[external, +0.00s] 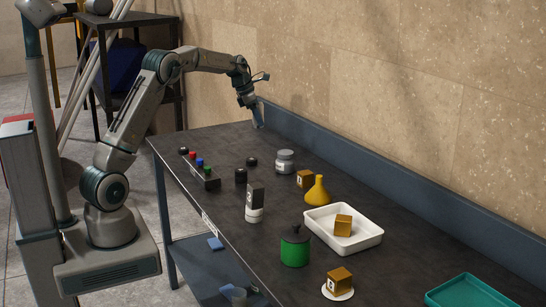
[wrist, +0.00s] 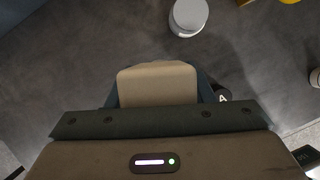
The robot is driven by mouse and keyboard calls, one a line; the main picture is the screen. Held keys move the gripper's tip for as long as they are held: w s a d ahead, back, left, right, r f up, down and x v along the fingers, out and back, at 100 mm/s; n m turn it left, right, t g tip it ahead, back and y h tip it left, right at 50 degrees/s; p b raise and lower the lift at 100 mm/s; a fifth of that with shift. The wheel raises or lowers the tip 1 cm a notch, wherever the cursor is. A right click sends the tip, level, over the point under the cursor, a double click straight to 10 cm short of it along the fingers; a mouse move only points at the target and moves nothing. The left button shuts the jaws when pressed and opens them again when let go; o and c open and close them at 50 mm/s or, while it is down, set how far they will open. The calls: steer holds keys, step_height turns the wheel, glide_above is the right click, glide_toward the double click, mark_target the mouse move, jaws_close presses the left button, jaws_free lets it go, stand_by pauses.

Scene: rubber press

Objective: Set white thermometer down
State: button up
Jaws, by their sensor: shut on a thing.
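My gripper (external: 258,116) is above the far left end of the dark table, near the back wall, pointing down. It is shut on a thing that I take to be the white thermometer. The thermometer's outline is not clear in either view; the gripper body hides most of what lies below it. In the wrist view a pale rounded block (wrist: 158,86) shows between the dark fingers; I cannot tell if it is the held thing or part of the gripper.
The table (external: 215,145) has bare surface near the gripper. A grey jar (external: 285,161) stands to its right, also in the wrist view (wrist: 188,17). A block rack (external: 203,175), black-and-white bottle (external: 254,203), yellow flask (external: 318,191), white tray (external: 365,243) and green pot (external: 295,250) stand nearer.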

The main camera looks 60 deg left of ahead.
steer(key=s+d+m+g+h, duration=0.2)
steer(key=s+d+m+h, duration=0.15)
steer(key=d+m, duration=0.75)
steer(key=s+d+m+g+y+p, duration=0.2)
steer(key=s+d+m+g+y, duration=0.4)
steer(key=s+d+m, duration=1.6)
steer(key=shift+n+g+h, duration=0.3)
steer(key=shift+n+h, duration=0.15)
steer(key=shift+n, duration=0.25)
steer(key=w+a+f+p, duration=0.1)
steer(key=w+a+f, duration=0.1)
steer(key=a+f, duration=0.1)
steer(key=w+a+f+p, duration=0.1)
steer(key=w+a+f, duration=0.1)
steer(key=a+f, duration=0.1)
steer(key=w+a+f+p, duration=0.1)
steer(key=w+a+f, duration=0.1)
steer(key=f, duration=0.3)
steer(key=shift+a+f, duration=0.3)
steer(key=shift+a, duration=0.35)
steer(key=shift+f+p, duration=0.45)
steer(key=shift+f, duration=1.6)
